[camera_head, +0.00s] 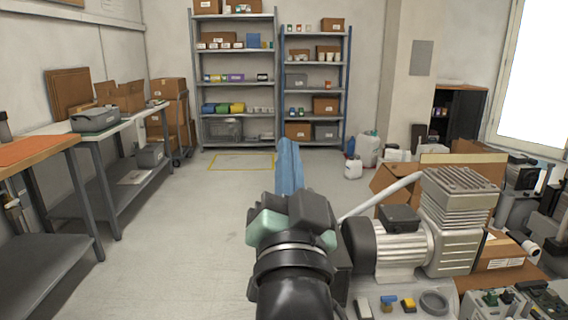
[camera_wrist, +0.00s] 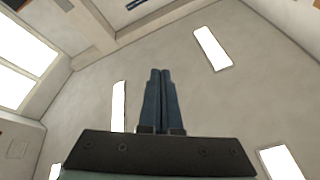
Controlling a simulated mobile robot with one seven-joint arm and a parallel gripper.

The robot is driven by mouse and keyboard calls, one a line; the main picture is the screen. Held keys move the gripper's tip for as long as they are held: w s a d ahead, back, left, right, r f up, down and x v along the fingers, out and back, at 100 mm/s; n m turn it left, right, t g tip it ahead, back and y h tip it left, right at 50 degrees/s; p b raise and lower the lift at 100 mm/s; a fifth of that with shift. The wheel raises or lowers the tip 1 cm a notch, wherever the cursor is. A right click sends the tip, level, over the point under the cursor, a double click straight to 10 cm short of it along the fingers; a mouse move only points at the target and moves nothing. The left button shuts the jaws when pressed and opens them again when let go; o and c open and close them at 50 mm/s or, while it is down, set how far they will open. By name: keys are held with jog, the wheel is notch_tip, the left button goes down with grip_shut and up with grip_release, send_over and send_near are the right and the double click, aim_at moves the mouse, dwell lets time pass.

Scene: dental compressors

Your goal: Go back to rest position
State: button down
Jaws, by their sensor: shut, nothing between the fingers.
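My gripper (camera_head: 289,150) stands in the middle of the head view with its blue fingers pointing up. In the wrist view, the two fingers (camera_wrist: 160,75) lie side by side with no object between them. The gripper is shut and empty. Behind the fingers, the wrist view shows only ceiling, walls and bright panels. In the head view, the gripper is left of a compressor (camera_head: 458,225) with a finned metal head and a ribbed motor. My arm hides part of the floor and the area just left of the compressor.
Shelving racks (camera_head: 234,75) stand at the back wall. Workbenches (camera_head: 70,170) line the left side. Small parts (camera_head: 388,302) lie beside the compressor at the lower right, with cardboard boxes (camera_head: 390,185) behind it. White jugs (camera_head: 353,168) stand on the floor. The floor (camera_head: 190,240) left of my arm is clear.

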jog(key=s+r+n+t+p, duration=0.2)
jog(key=s+r+n+t, duration=0.35)
jog(key=s+r, duration=1.1)
notch_tip(320, 180, up, 24)
jog(key=w+p, duration=0.2)
jog(key=p, duration=2.1)
jog(key=shift+a+f+g, duration=0.25)
jog(key=shift+a+g, duration=0.1)
jog(key=shift+g, duration=0.1)
jog(key=shift+n, duration=0.25)
